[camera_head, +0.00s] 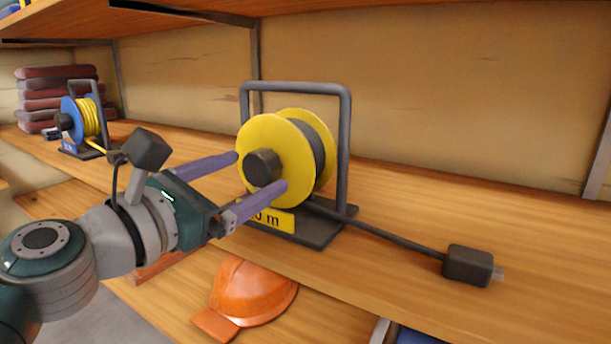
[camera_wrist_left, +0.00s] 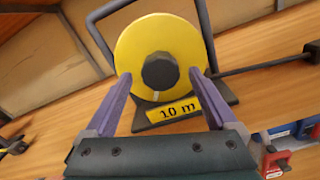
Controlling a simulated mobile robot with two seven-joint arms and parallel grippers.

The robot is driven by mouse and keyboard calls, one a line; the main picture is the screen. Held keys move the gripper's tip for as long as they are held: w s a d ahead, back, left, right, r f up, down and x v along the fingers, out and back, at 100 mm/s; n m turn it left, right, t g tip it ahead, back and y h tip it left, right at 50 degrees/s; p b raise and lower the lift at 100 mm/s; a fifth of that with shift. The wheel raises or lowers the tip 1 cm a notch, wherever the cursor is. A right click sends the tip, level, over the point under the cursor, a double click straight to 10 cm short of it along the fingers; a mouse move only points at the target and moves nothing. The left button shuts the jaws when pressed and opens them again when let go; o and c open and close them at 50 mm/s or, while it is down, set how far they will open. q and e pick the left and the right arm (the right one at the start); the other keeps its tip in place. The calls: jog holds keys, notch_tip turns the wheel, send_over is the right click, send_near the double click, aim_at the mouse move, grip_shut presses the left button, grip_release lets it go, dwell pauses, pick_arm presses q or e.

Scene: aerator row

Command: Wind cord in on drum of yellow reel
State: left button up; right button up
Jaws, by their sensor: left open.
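The yellow reel (camera_head: 258,142) stands upright in a dark frame on the wooden shelf, with a yellow length label on its base. Dark cord is wound on its drum (camera_head: 310,146), and a length of cord (camera_head: 385,238) runs out right to a black plug (camera_head: 467,265) lying on the shelf. A dark round knob (camera_head: 262,168) sticks out of the reel's near face. My left gripper (camera_head: 262,173) is open, its purple fingers to either side of the knob; in the left wrist view the knob (camera_wrist_left: 160,71) sits between and beyond the fingertips. My right gripper is not in view.
A blue reel with yellow cord (camera_head: 86,118) and a stack of folded dark red and grey cloths (camera_head: 58,95) stand at the far left. An orange helmet (camera_head: 253,290) lies on the shelf below. The shelf right of the plug is clear.

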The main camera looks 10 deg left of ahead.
pick_arm(q)
jog(key=shift+x, duration=1)
jog(key=shift+c, duration=0.2)
jog(key=c, duration=1.3)
